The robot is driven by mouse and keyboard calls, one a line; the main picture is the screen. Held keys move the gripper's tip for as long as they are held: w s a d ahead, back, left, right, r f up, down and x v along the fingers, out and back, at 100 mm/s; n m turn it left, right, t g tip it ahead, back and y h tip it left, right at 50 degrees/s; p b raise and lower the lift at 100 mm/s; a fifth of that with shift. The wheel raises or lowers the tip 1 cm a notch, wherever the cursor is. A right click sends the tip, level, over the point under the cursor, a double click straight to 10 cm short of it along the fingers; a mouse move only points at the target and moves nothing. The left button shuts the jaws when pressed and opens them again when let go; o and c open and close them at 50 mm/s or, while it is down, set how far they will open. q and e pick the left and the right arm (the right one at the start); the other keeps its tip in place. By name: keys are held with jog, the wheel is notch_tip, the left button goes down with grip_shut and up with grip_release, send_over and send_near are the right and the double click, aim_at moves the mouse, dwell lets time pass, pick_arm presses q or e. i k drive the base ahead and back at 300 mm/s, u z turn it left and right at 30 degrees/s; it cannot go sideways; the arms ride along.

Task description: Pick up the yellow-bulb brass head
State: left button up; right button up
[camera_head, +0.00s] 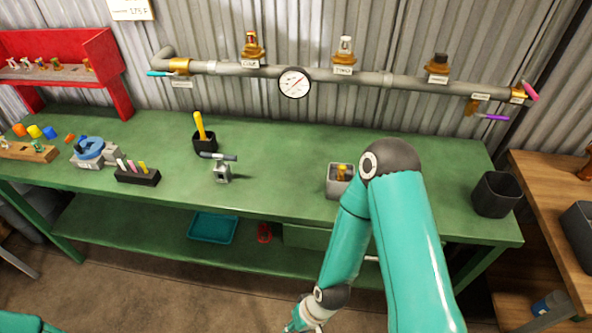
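A red rack (100,50) at the upper left holds several small heads (41,64) on its shelf. They are too small for me to make out their bulb colours, so I cannot tell which is the yellow-bulb brass head. A grey bin (333,184) on the green bench holds a small yellow-brass item (342,173), whose kind I cannot tell; my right arm partly covers the bin's right side. My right arm bends over the bench and its wrist reaches the bottom edge, with the gripper out of frame. Only a bit of my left arm shows at the bottom left; its gripper is out of frame.
A grey pipe (220,68) with a gauge (294,82) and fittings runs behind. The bench's middle back is clear.

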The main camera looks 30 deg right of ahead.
aim_at(340, 175)
jog(key=z, duration=1)
jog(key=i, duration=0.1)
jog(key=u, duration=1.6)
jog(key=k, duration=1.35)
jog(key=z, duration=0.6)
jog(key=i, duration=1.05)
jog(key=z, duration=0.15)
